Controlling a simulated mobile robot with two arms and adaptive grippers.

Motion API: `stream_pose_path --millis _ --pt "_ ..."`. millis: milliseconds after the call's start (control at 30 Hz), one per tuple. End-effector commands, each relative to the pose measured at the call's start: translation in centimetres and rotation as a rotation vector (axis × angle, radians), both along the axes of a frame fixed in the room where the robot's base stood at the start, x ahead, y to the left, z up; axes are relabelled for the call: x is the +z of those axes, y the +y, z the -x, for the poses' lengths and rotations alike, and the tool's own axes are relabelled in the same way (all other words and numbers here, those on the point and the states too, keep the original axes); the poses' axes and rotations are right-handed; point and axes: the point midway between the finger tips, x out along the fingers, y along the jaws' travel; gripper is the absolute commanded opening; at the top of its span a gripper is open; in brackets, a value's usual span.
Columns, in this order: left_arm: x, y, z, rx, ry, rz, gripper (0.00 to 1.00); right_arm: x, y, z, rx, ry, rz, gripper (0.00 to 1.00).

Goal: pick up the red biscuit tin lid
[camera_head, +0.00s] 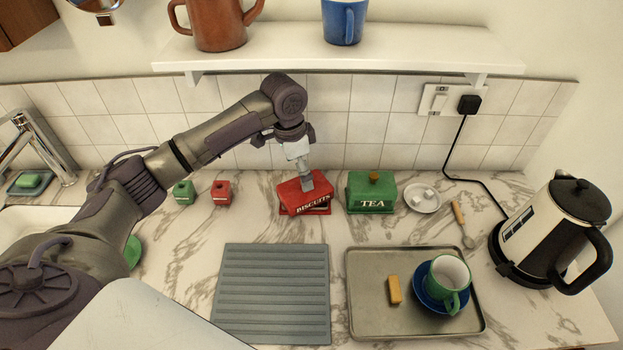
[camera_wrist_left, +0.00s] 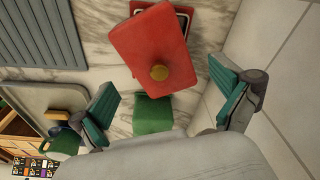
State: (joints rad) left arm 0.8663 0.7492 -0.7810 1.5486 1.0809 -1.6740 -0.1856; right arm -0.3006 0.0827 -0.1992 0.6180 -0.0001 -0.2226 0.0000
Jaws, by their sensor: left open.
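The red biscuit tin lid (camera_head: 316,185) sits askew on top of the red biscuit tin (camera_head: 291,210), which stands near the wall and is lettered BISCUITS. In the left wrist view the lid (camera_wrist_left: 140,40) is a red rectangle with a round gold knob (camera_wrist_left: 159,73). Part of the tin's dark rim (camera_wrist_left: 184,18) shows past its edge. My left gripper (camera_head: 306,180) is over the lid, pointing down. In its wrist view its two teal-padded fingers (camera_wrist_left: 165,78) are spread open, one on each side of the knob, with nothing gripped. My right gripper is out of view.
A green TEA tin (camera_head: 371,195) stands close to the right of the biscuit tin. Small red (camera_head: 222,193) and green (camera_head: 183,192) pots stand to the left. A ribbed grey mat (camera_head: 272,290) and a metal tray (camera_head: 372,318) lie in front. A white shelf (camera_head: 285,50) is above.

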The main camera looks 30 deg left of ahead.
Motion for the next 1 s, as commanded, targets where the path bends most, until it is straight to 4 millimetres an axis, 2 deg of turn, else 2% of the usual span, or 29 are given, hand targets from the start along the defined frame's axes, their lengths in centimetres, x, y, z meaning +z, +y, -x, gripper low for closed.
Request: stream_pose_path --millis 433,733,767,1000 --pt "-5.5 -1.0 -1.1 0.0 0.001 -0.001 1.0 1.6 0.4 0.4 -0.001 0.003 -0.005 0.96" --pt "-6.2 -1.1 -1.2 -0.001 -0.001 -0.002 1.0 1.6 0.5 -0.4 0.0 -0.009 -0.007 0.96" --pt "-6.2 -1.1 -1.2 -0.001 -0.001 -0.002 0.97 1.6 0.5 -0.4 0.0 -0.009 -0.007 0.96" --pt "-6.2 -1.0 -1.2 -0.001 -0.001 -0.002 0.57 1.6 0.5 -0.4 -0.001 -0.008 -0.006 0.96"
